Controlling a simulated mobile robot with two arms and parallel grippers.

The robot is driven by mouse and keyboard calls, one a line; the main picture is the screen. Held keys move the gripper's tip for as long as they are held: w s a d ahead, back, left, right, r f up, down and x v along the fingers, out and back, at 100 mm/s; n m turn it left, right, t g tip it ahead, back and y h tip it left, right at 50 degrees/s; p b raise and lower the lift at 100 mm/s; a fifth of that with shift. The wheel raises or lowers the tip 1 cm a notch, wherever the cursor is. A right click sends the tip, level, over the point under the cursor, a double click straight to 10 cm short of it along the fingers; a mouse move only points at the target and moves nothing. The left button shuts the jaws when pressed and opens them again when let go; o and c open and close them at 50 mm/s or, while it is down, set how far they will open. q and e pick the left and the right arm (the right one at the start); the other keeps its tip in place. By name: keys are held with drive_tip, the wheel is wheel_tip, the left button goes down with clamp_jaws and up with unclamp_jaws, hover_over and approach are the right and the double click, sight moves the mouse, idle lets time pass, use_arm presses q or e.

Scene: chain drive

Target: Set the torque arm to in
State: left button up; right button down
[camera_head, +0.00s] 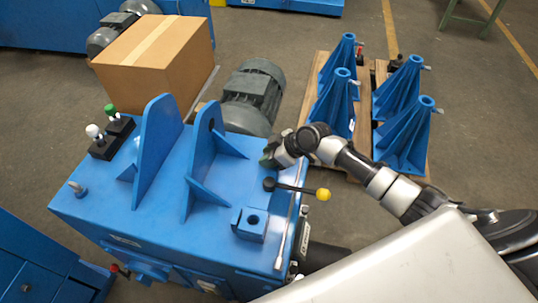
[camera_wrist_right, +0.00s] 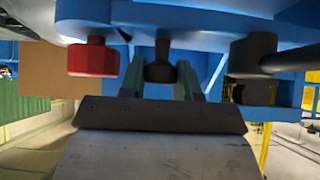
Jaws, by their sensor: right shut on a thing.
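A blue machine housing (camera_head: 95,205) fills the middle of the head view. My right gripper (camera_head: 268,160) is at its right edge, behind a black lever with a yellow ball (camera_head: 322,194). In the right wrist view the gripper's two green fingers (camera_wrist_right: 161,82) are on either side of a dark knob (camera_wrist_right: 160,68) below a blue plate, and are shut on it. The head view hides this knob. No label shows which part is the torque arm. My left gripper is out of view.
A red knob (camera_wrist_right: 92,57) is left of the held knob and a thick black bar (camera_wrist_right: 275,60) is right of it, both close. A grey motor (camera_head: 250,95), a cardboard box (camera_head: 155,65) and blue brackets on pallets (camera_head: 405,115) stand behind the housing.

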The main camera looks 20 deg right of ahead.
drive_tip(key=c, duration=1.1)
unclamp_jaws()
drive_tip(key=v, duration=1)
drive_tip(key=shift+s+d+r, duration=0.15)
drive_tip(key=shift+d+r, duration=0.1)
drive_tip(key=shift+r, duration=0.05)
